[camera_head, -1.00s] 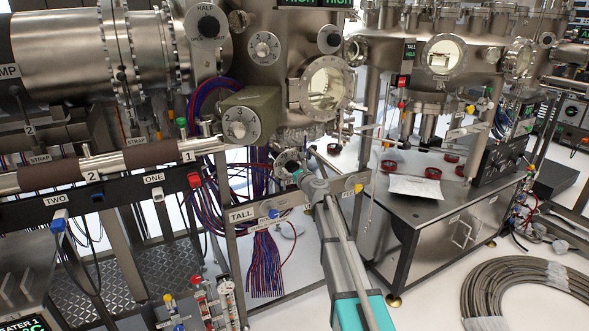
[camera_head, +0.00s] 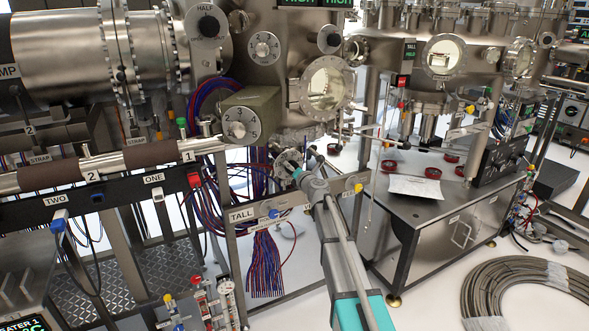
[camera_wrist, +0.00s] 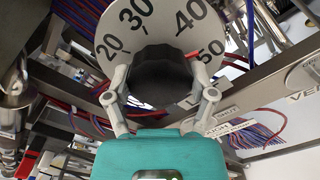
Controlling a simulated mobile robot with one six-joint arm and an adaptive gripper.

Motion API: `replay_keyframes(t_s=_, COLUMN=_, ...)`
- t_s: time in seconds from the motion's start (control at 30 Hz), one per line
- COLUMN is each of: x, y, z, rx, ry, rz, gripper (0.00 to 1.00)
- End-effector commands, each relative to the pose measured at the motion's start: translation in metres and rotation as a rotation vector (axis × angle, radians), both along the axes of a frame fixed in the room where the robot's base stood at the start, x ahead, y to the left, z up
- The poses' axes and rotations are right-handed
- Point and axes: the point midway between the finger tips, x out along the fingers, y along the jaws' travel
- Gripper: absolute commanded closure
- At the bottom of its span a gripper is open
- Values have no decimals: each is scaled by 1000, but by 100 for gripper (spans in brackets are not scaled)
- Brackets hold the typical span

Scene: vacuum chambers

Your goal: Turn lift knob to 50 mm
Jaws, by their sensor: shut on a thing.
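The lift knob (camera_wrist: 160,75) is black and sits in front of a pale dial (camera_wrist: 140,22) marked 20, 30, 40 and 50 in the wrist view. The 50 is at the right, beside the knob. My gripper (camera_wrist: 160,88) is shut on the knob, with one grey finger on each side. In the head view the dial (camera_head: 287,158) is small, just beyond my gripper (camera_head: 298,173), and the knob is mostly hidden.
A steel frame with a TALL label (camera_head: 242,215) stands left of my arm. Red and blue cables (camera_head: 265,260) hang behind it. A round viewport (camera_head: 327,88) is above the dial. A steel cabinet (camera_head: 440,210) stands to the right. A coiled hose (camera_head: 525,290) lies on the floor.

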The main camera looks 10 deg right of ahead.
Motion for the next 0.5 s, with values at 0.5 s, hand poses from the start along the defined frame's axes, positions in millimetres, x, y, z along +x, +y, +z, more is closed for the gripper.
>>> replay_keyframes(t_s=0.5, x=-1, y=-2, z=0, rx=233, ry=76, rz=-4, gripper=76)
